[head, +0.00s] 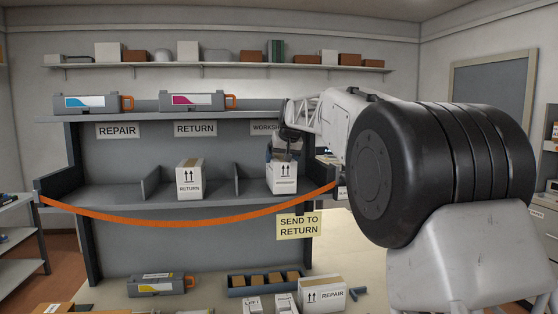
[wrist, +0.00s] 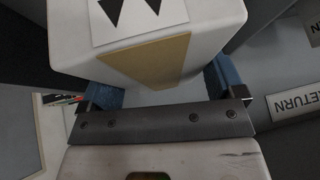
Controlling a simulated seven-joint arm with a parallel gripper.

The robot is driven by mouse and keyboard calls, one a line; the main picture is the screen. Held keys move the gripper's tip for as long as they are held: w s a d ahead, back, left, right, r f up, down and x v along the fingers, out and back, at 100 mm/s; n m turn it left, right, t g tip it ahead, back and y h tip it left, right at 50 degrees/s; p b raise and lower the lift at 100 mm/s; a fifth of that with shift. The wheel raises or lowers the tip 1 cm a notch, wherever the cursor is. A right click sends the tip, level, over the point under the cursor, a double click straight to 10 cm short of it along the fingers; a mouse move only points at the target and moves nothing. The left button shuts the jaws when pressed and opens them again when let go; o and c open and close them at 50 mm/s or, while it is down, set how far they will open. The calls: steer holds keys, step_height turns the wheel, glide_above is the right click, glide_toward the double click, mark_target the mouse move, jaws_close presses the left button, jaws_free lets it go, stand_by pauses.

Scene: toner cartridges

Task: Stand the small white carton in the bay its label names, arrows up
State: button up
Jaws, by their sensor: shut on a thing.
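My gripper (head: 284,152) is shut on a small white carton (head: 282,178) at the right bay of the middle shelf, under a partly covered sign starting WORKSH (head: 266,128). The carton is upright, with two arrows pointing up on its front label; the word below is too small to read surely. I cannot tell whether its base touches the shelf. In the wrist view the carton (wrist: 205,25) sits between the blue fingers (wrist: 160,92), its arrow label partly shown. Another white carton (head: 189,180), marked RETURN with arrows up, stands in the middle bay.
An orange strap (head: 190,224) sags across the shelf front. A yellow note (head: 298,226) reads SEND TO RETURN. Low dividers (head: 222,180) separate the bays; the left bay, under REPAIR (head: 117,131), is empty. Below stand a REPAIR carton (head: 321,295), smaller cartons and a cartridge (head: 160,285).

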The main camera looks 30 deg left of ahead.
steer(key=shift+w+a, duration=0.5)
steer(key=shift+a, duration=0.4)
steer(key=shift+f, duration=0.25)
steer(key=shift+f, duration=0.1)
steer(key=o, duration=1.4)
steer(key=shift+f, duration=0.1)
steer(key=shift+r, duration=0.2)
